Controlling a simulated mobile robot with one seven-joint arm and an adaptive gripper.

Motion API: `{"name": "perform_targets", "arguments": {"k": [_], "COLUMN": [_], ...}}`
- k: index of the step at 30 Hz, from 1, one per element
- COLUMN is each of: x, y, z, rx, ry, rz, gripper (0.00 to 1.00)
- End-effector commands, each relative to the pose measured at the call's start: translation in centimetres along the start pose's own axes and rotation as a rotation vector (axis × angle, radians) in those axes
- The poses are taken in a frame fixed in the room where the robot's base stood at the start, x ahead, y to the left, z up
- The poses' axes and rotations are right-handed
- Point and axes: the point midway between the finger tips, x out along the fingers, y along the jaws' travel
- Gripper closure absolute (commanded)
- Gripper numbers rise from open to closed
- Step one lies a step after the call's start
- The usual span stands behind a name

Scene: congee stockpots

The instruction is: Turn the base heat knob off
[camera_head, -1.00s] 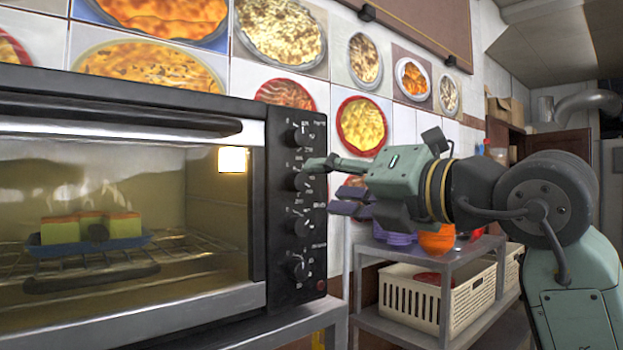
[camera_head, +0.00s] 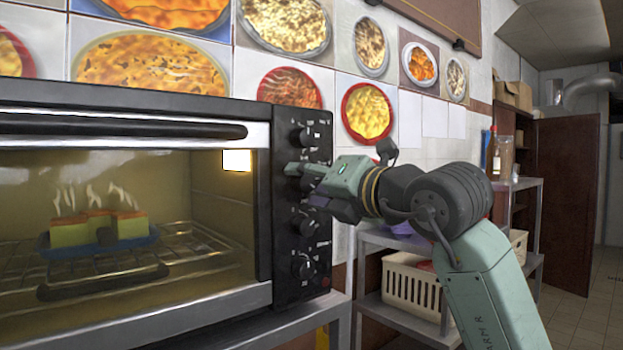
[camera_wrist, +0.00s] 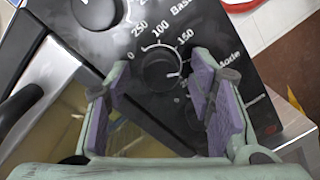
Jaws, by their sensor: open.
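The base heat knob (camera_wrist: 160,70) is a round black dial in the wrist view. "Base" and a scale with 0, 100 and 150 are printed around it. My gripper (camera_wrist: 160,78) is open and empty, with one purple-padded finger on each side of the knob as seen from the wrist. In the head view my gripper (camera_head: 307,184) is at the oven's control panel, level with the second knob from the top, which it partly hides. I cannot tell whether the fingers touch the knob. Its pointer setting is not clear.
The black toaster oven (camera_head: 130,112) has a lit interior with a blue dish (camera_head: 100,243) of steaming food on its rack. Another knob (camera_wrist: 95,12) sits close to the fingers, above. A shelf with a cream basket (camera_head: 411,288) stands to the right.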

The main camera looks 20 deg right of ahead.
Motion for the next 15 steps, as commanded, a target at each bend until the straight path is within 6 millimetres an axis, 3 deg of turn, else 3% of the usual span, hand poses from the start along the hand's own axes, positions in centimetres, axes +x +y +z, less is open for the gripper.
{"name": "perform_targets", "arguments": {"k": [6, 15], "x": [0.00, -0.02], "y": [-0.02, 0.00], "z": [-0.01, 0.00], "rx": [0.000, 0.000], "ry": [0.000, 0.000], "rz": [0.000, 0.001], "gripper": [0.52, 0.72]}}
